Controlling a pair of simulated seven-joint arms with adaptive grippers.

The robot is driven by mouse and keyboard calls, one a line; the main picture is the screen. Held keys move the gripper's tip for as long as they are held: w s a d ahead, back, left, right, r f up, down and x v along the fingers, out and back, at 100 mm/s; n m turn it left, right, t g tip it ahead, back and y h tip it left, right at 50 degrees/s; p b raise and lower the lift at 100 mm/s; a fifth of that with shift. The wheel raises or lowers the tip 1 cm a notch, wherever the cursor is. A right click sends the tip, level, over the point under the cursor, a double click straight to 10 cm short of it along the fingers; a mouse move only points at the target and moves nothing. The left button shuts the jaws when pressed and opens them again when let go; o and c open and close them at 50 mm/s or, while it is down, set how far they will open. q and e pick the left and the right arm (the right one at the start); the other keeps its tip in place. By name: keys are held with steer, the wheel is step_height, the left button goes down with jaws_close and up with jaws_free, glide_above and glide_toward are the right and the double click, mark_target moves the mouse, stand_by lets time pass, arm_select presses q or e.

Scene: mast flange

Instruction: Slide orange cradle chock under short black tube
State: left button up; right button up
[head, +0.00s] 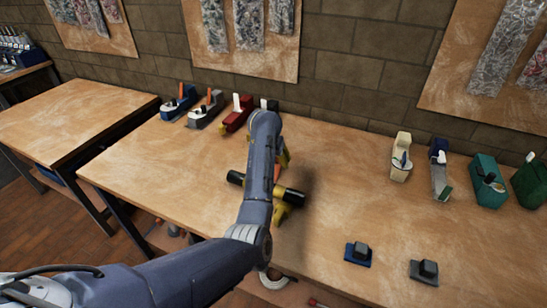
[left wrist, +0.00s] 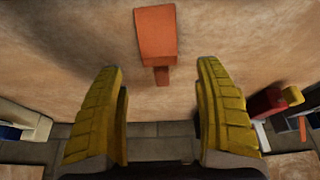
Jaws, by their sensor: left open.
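The short black tube (head: 291,196) lies across the middle of the table in the head view, partly hidden behind my left arm. A yellow piece (head: 280,213) shows below its right part. The orange cradle chock (left wrist: 155,38) lies on the table in the left wrist view, a wide block with a narrow tongue pointing toward the gap between my fingers. In the head view only a sliver of orange shows behind the tube. My left gripper (head: 283,158) points down beyond the tube; its yellow fingers (left wrist: 161,90) are apart with nothing between them. The tube is not seen in the left wrist view.
Several hand planes stand along the back, including a red one (head: 237,114) at left and a cream one (head: 401,157) at right. Two small dark blocks, one blue (head: 358,254) and one grey (head: 424,271), sit near the front edge. The table between is clear.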

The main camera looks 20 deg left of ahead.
arm_select(q)
steer(key=shift+x, duration=2.5)
steer(key=shift+c, duration=0.4)
steer(key=c, duration=1.3)
